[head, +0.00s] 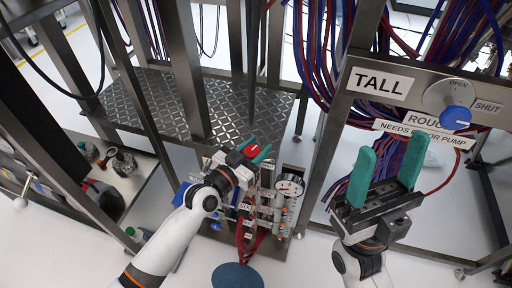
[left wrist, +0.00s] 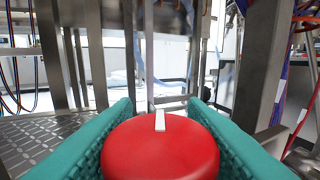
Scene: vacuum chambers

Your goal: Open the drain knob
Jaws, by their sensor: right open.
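A round red knob (head: 251,151) with a white pointer line sits at the top of the small valve and gauge assembly in the lower middle of the head view. It fills the lower middle of the left wrist view (left wrist: 160,150), its white line pointing away. My left gripper (head: 253,152) has its teal fingers on both sides of this knob, close against it. No drain label is readable on it. My right gripper (head: 388,165) is open and empty, fingers up, in front of the right frame.
A panel marked TALL (head: 380,84) carries a blue knob (head: 456,117) with OPEN and SHUT marks, near my right gripper. A pressure gauge (head: 289,187) stands right of the red knob. Metal posts and a tread-plate platform (head: 225,105) lie behind. Red and blue cables hang at right.

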